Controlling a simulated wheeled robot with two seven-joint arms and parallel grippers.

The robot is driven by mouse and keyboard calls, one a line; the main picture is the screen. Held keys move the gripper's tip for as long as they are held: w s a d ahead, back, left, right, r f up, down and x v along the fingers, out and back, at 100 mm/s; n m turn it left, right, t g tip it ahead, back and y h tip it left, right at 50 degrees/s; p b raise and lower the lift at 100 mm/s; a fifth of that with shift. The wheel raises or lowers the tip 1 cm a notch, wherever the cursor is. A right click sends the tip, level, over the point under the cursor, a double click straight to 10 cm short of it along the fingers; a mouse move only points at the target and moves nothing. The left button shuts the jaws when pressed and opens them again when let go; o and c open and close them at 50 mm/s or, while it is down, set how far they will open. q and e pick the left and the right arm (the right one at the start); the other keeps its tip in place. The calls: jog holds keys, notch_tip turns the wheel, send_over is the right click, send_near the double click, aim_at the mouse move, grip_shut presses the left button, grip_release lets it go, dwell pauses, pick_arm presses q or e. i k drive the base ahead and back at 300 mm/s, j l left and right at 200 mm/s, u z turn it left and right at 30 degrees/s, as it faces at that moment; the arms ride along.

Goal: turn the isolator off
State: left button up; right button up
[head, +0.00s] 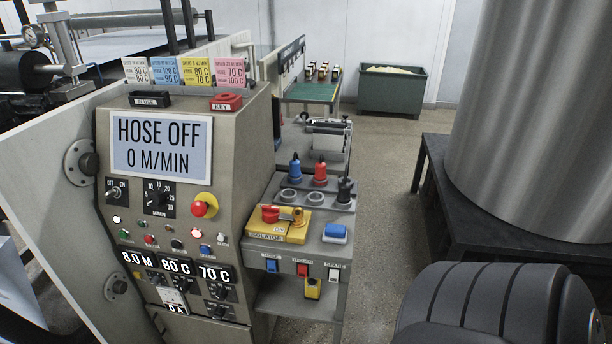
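The isolator (293,235) is a yellow box on the grey side bench, right of the control panel. A red rotary handle (271,214) sits on its top, with an orange-yellow piece (297,215) at its right. Small labels read "ISOLATOR" on the front and what looks like "ON" near the handle. The handle's exact angle is too small to tell. Neither gripper shows in the head view. A dark ribbed part of my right arm fills the bottom right corner, well apart from the isolator.
The control panel (222,150) shows "HOSE OFF 0 M/MIN" and has a red emergency knob (198,208). Blue, red and black plugs (320,172) stand behind the isolator; a blue button (335,231) is beside it. A large metal cylinder (535,110) stands right. Floor between is clear.

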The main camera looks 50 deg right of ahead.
aim_at(272, 214)
jog(key=z, duration=1.3)
